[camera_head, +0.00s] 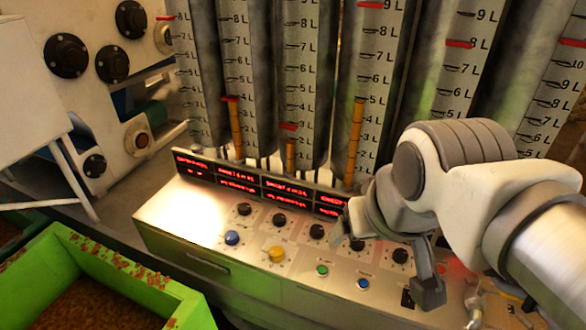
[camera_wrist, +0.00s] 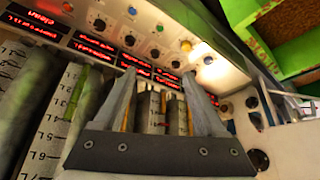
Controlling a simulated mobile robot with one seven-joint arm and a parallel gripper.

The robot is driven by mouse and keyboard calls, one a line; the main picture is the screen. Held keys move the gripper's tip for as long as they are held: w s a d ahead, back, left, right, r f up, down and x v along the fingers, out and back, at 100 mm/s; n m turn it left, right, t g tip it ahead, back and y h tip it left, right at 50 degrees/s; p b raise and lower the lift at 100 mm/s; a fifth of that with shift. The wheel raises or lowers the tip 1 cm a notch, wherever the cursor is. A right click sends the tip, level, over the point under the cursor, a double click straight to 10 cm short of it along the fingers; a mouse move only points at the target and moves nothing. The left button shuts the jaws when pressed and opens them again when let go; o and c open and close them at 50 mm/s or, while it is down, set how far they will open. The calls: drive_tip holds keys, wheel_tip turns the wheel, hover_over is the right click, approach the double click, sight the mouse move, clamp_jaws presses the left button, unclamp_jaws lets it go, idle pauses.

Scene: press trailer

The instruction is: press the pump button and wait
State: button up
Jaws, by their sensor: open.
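I cannot read which one is the pump button. My gripper (camera_head: 386,262) is over the panel's right part, its jaws apart and empty. The arm hides some of the panel there. In the wrist view my gripper (camera_wrist: 160,78) shows two separated fingers, with the panel (camera_wrist: 232,75) beyond them, its yellow button (camera_wrist: 186,46) and green button (camera_wrist: 159,28) visible.
Tall graduated tubes (camera_head: 295,80) with litre marks and orange level bars stand behind the panel. Red-lit displays (camera_head: 236,183) line its back edge. A green bin (camera_head: 95,270) is at lower left. A white cabinet with black dials (camera_head: 66,55) stands at upper left.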

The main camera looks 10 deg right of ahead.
clamp_jaws()
idle(1.5)
